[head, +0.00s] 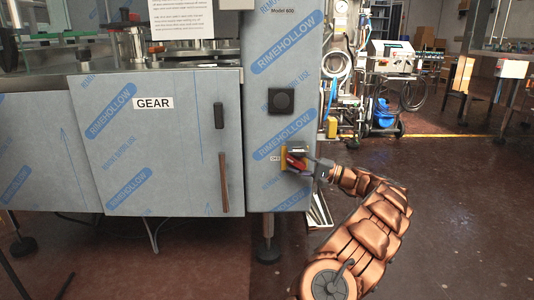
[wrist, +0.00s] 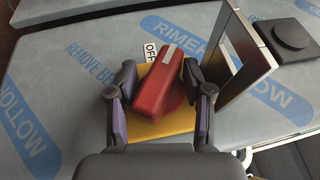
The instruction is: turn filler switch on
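The filler switch is a red rotary handle (wrist: 160,85) on a yellow plate (wrist: 180,124), with a white mark near its top end. An "OFF" label (wrist: 150,52) sits beside that marked end. In the head view the red handle (head: 296,162) and yellow plate (head: 284,160) are low on the grey machine column. My gripper (wrist: 160,74) is open, with one finger on each side of the red handle. A narrow gap shows on the left; contact on the right is unclear. My gripper (head: 309,164) partly hides the switch in the head view.
A metal frame (wrist: 252,75) projects just right of the switch, close to my right finger. A black square knob (head: 281,101) is higher on the column. A cabinet door marked "GEAR" (head: 153,103) is to the left. Open floor (head: 440,200) lies to the right.

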